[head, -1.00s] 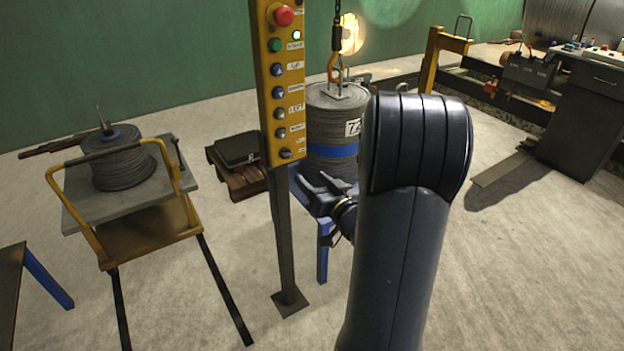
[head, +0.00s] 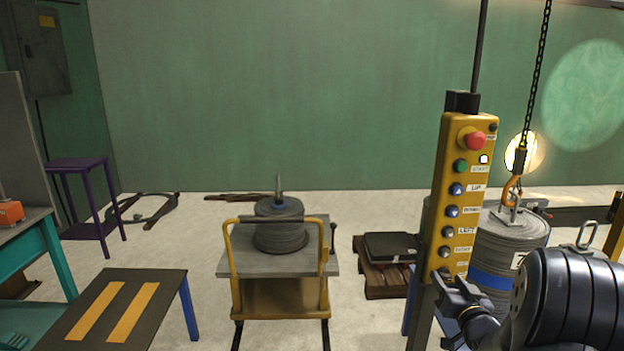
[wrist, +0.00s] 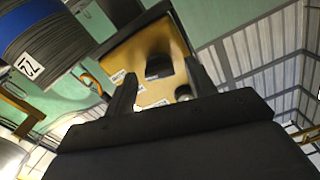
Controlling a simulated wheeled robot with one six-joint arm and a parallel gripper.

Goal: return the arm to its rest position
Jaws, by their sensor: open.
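My gripper (head: 459,299) is in front of the lower part of the yellow control pendant (head: 437,262) in the head view. Its dark arm link fills the lower right corner. In the wrist view my gripper (wrist: 157,85) points at the yellow pendant face (wrist: 150,62), with its two fingers apart and nothing between them. Whether a finger touches the pendant cannot be told. The pendant carries a red knob (head: 475,140), a green button (head: 461,166) and several blue and grey buttons below.
A grey drum (head: 512,240) with a blue band hangs or stands at a hook (head: 512,190), right behind the pendant. A yellow cart (head: 280,296) bears a cable spool (head: 280,226). A dark table with yellow stripes (head: 165,325) stands front left. A pallet (head: 385,281) lies between cart and pendant.

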